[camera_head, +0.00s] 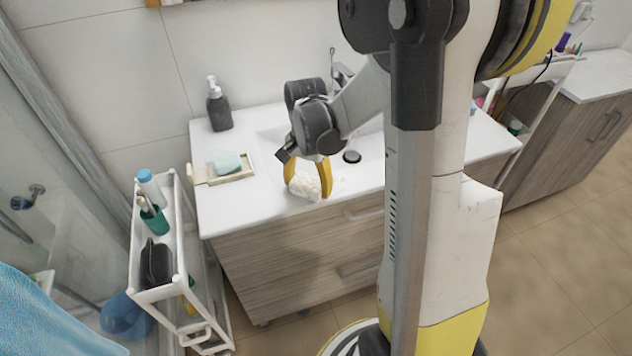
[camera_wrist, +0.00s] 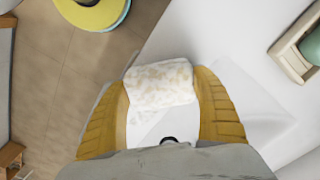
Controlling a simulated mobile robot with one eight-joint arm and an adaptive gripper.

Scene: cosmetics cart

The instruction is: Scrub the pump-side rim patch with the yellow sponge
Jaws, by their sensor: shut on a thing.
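My gripper (camera_head: 308,176), with its yellow fingers, is shut on a pale, whitish block with faint yellowish mottling, which I take as the sponge (camera_head: 305,187). In the wrist view the sponge (camera_wrist: 160,84) sits between the two fingers. It is at the front rim of the white washbasin (camera_head: 262,188), low over or touching it; I cannot tell which. A dark pump bottle (camera_head: 219,108) stands at the basin's back left corner. Faint pale marks show on the rim just right of the sponge. Any patch beneath the sponge is hidden.
A soap dish (camera_head: 244,175) with a pale green soap (camera_head: 227,163) lies left of my gripper. A white cart (camera_head: 186,238) with bottles and a cup stands left of the cabinet. The dark drain (camera_head: 352,156) is to the right. My arm hides the basin's right part.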

